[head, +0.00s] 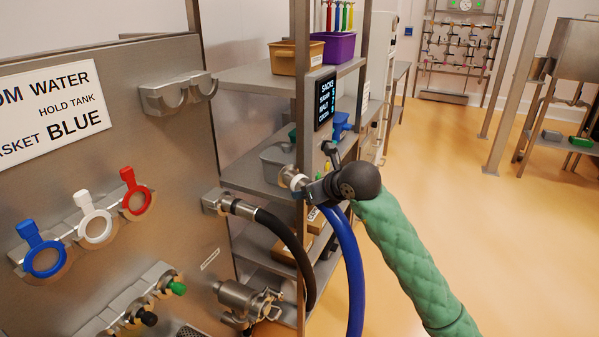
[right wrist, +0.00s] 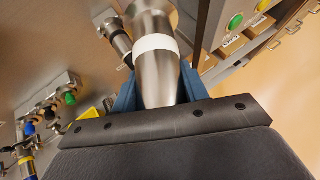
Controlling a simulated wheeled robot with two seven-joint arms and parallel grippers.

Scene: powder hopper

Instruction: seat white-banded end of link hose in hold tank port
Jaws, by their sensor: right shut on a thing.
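My right gripper (head: 312,189) is shut on the metal end fitting of a hose, held in the air to the right of the steel panel. In the right wrist view its blue fingers (right wrist: 160,88) flank the metal fitting, and a white band (right wrist: 155,44) circles it just beyond the fingertips. The white-banded end (head: 293,178) points left toward the panel in the head view, apart from it. A blue hose (head: 351,265) hangs below the gripper; its join to the fitting is hidden. I cannot tell which fitting is the hold tank port. My left gripper is out of view.
A black hose (head: 290,240) is attached at a panel fitting (head: 215,202), close left of the held end. A metal valve-like fitting (head: 245,300) sits below. Blue, white and red rings (head: 95,226) hang on the panel. A shelf rack (head: 262,80) stands behind.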

